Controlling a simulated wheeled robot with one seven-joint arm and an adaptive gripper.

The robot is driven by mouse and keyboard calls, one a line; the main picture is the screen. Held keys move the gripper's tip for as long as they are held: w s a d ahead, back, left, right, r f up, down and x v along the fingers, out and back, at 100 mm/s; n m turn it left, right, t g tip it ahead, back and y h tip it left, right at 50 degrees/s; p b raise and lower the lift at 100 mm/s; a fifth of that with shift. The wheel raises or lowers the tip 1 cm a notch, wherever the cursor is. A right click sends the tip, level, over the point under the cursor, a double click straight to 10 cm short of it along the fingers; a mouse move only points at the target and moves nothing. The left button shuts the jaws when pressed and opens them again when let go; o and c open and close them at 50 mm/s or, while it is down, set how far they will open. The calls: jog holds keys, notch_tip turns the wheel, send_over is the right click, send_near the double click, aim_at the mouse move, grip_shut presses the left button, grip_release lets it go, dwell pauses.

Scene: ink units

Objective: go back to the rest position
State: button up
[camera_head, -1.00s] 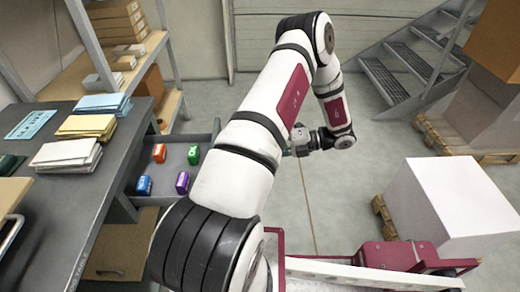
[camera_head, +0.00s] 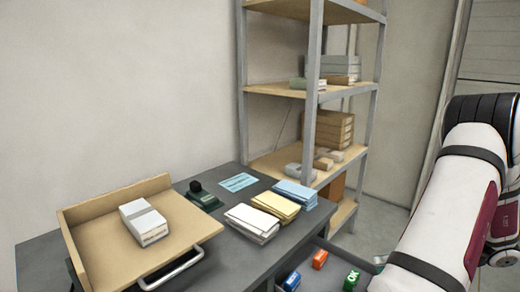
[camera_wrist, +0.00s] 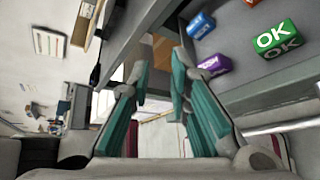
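My gripper (camera_wrist: 160,75) shows in the wrist view with its two teal fingers apart and nothing between them. In the head view the gripper is mostly hidden behind my white arm at the right edge. The open drawer (camera_wrist: 232,82) lies to the right of the fingers in the wrist view. It holds a green block marked OK (camera_wrist: 277,38), a purple block (camera_wrist: 213,65) and a blue block (camera_wrist: 200,25). In the head view the orange block (camera_head: 319,259), the blue block (camera_head: 292,281) and the green block (camera_head: 351,280) show in the drawer.
The dark desk (camera_head: 215,255) carries paper stacks (camera_head: 252,222), a dark green stamp (camera_head: 203,196) and a wooden tray (camera_head: 95,240) with a white box (camera_head: 143,223). A shelf rack (camera_head: 313,90) stands behind. Floor shows between rack and arm.

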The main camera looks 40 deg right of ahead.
jog(key=w+a+r+n+g+y, duration=0.1)
jog(key=w+a+r+n+g, duration=0.5)
jog(key=a+n, duration=0.35)
jog(key=w+a+r+n+g, duration=0.3)
jog(key=w+a+r+n, duration=0.45)
jog(key=a, duration=0.25)
jog(key=s+a+r+n+g+h, duration=0.1)
jog(key=s+a+n+h, duration=0.35)
jog(key=a+n, duration=0.6)
jog(key=s+a+r+n+h, duration=0.1)
jog(key=s+a+n+h, duration=0.35)
jog(key=a+n, duration=0.65)
jog(key=d+r+n+t+p, duration=0.2)
jog(key=d+r+n+p, duration=0.1)
jog(key=r+p, duration=0.9)
jog(key=shift+s+d+r+y, duration=0.2)
jog(key=shift+d+r+y, duration=0.1)
jog(key=shift+r, duration=0.6)
jog(key=shift+d+n, duration=0.1)
jog(key=shift+n, duration=0.15)
